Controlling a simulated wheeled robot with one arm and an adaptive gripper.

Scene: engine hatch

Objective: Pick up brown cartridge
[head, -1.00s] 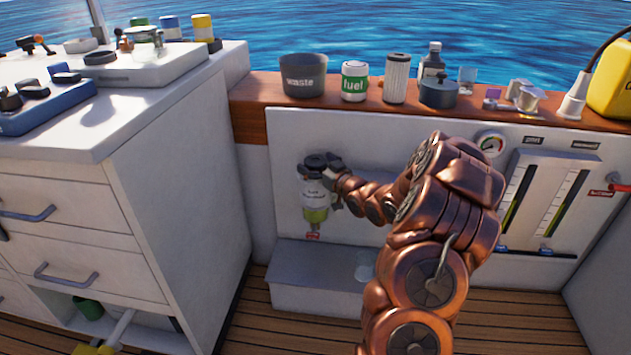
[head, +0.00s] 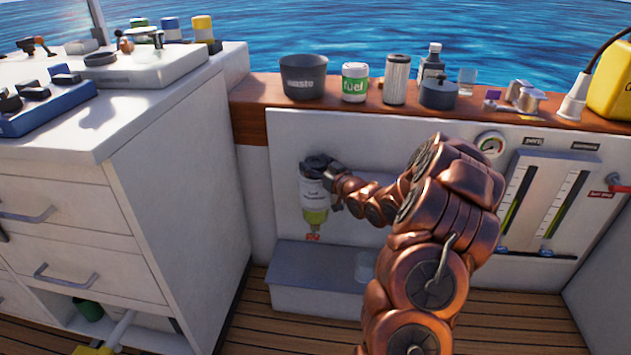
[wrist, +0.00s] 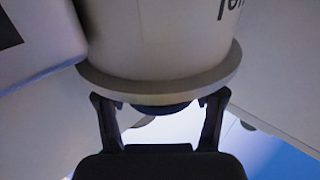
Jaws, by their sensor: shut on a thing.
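No cartridge that I can call brown for certain shows. My gripper (head: 320,180) is at the wall-mounted filter unit (head: 313,189), left of the arm. The unit has a dark top, a pale labelled body and a yellow-green bowl with a red piece below. In the wrist view a pale cylinder (wrist: 155,40) with dark lettering and a wide rim fills the top. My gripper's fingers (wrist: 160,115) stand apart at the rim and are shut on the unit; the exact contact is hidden. A pleated pale cartridge (head: 397,80) stands upright on the wooden ledge (head: 258,124).
On the ledge stand a waste pot (head: 304,77), a fuel can (head: 354,82), a dark lidded pot (head: 438,93) and a bottle (head: 432,61). A step (head: 310,280) lies below the unit. Drawers (head: 80,230) are on the left; gauges (head: 540,205) are right of my arm.

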